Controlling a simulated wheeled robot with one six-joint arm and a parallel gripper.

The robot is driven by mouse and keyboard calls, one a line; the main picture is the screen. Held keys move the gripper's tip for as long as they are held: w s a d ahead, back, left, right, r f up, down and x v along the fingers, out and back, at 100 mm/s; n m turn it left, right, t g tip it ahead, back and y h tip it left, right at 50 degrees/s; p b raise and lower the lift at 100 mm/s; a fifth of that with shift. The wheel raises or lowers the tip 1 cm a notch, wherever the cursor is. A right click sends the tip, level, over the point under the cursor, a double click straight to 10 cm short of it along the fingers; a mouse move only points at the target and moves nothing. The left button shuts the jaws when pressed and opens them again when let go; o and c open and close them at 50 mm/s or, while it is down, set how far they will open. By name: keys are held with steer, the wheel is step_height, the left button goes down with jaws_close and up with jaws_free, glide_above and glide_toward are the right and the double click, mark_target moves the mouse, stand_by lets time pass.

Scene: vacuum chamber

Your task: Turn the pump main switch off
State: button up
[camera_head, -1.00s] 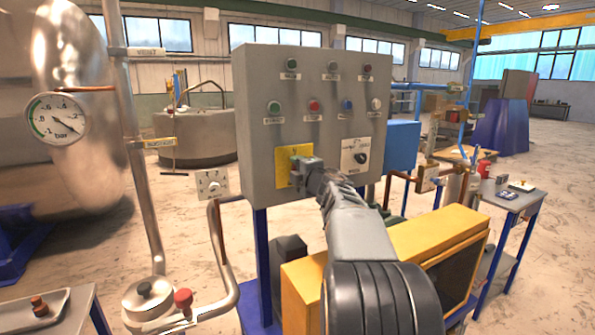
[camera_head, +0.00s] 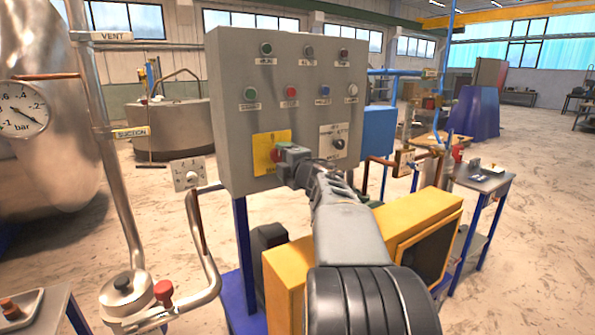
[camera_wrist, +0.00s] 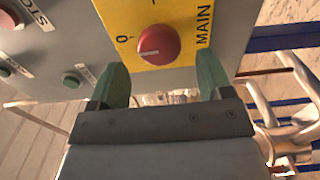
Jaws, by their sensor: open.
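The pump main switch is a round red knob (camera_wrist: 158,45) on a yellow plate (camera_wrist: 190,12) marked MAIN. In the wrist view a white line on the knob lies roughly level, its left end near the 0 mark. In the head view the knob (camera_head: 275,156) shows just left of my gripper (camera_head: 285,157), at the lower part of the grey panel (camera_head: 225,110). In the wrist view my gripper (camera_wrist: 162,66) is open, with green fingers left and right of the knob and slightly below it. I see no contact with the knob.
A dark selector knob (camera_head: 338,143) on a white plate sits right of the yellow plate. Several push buttons, such as the red one (camera_head: 291,92), are above. A yellow pump housing (camera_head: 400,215) stands below my arm. Pipes and a valve plate (camera_head: 189,173) are left.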

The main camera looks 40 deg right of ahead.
steer(key=s+a, duration=0.1)
steer(key=s, duration=0.8)
steer(key=shift+s+a, duration=0.15)
steer(key=shift+a, duration=0.05)
steer(key=a+f+m+g+h+p, duration=0.3)
steer(key=a+f+m+g, duration=0.4)
steer(key=a+f+m, duration=0.55)
steer(key=s+a+f+m+g+y+p, duration=0.1)
steer(key=s+a+f+m+g+y, duration=0.3)
steer(key=s+a+f+g, duration=0.3)
steer(key=s+a+f+y, duration=0.1)
steer(key=s+a, duration=0.3)
steer(key=a, duration=0.1)
steer(key=shift+s+f+y, duration=0.15)
steer(key=shift+f+y, duration=0.15)
steer(key=shift+f, duration=0.1)
